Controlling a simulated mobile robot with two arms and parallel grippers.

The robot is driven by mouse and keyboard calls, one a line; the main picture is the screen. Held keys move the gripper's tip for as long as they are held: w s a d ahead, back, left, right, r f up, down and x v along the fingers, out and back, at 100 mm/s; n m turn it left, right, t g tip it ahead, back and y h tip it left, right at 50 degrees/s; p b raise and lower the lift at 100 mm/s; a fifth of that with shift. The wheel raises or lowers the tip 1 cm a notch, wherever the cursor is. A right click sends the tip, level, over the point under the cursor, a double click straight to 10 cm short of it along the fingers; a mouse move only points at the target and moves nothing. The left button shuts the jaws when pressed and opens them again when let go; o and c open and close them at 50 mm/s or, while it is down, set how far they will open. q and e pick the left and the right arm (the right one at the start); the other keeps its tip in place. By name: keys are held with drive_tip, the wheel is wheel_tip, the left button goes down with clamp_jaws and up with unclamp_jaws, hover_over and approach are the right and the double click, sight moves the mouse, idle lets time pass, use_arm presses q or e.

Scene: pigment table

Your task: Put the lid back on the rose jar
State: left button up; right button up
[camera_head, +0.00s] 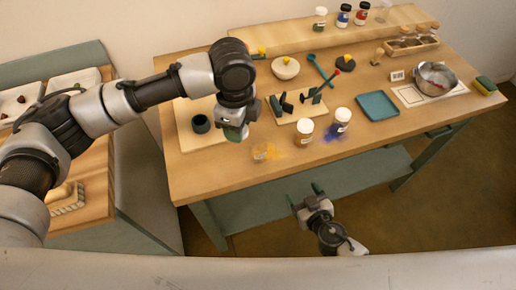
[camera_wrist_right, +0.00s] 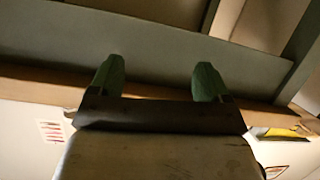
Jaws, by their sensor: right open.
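I cannot make out for sure which jar is the rose jar, and I see no loose lid clearly. A red-banded jar (camera_head: 361,15) stands on the raised back shelf beside a blue-banded jar (camera_head: 343,15) and a pale jar with a white lid (camera_head: 320,17). On the table stand a brown jar (camera_head: 305,131) and a blue jar (camera_head: 338,124), both with white lids. My right gripper (camera_head: 305,193) is open and empty in front of the table's front edge; its spread green fingers show in the right wrist view (camera_wrist_right: 158,70). My left gripper (camera_head: 236,130) hangs over the table's left part, its fingers unclear.
A dark cup (camera_head: 201,124) stands close to the left gripper. Orange powder (camera_head: 268,152) lies near the front edge. A teal tray (camera_head: 378,106), a metal bowl (camera_head: 436,75), a sponge (camera_head: 484,86) and a pale mortar (camera_head: 285,68) occupy the table. The front right strip is clear.

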sight(263, 154)
use_arm(q)
drive_tip(key=d+m, duration=0.1)
drive_tip(key=m, duration=0.1)
drive_tip(key=w+d+r+m, duration=0.1)
drive_tip(key=d+m, duration=0.1)
drive_tip(key=w+d+m, duration=0.1)
drive_tip(key=m, duration=0.2)
drive_tip(key=shift+d+r, duration=0.2)
drive_tip(key=shift+r, duration=0.15)
use_arm(e)
drive_tip(key=s+a+r+n+t+y, duration=0.1)
drive_tip(key=a+r+y, duration=0.4)
drive_tip(key=r, duration=0.9)
drive_tip(key=shift+s+a+t, duration=0.4)
drive_tip(key=shift+s+a, duration=0.25)
drive_tip(key=shift+a, duration=0.2)
drive_tip(key=shift+w, duration=0.1)
drive_tip(key=x, duration=1.2)
drive_tip(key=shift+r, duration=0.1)
drive_tip(key=c, duration=1.3)
use_arm(q)
drive_tip(key=shift+f, duration=2.5)
use_arm(e)
drive_tip(key=shift+c, duration=0.3)
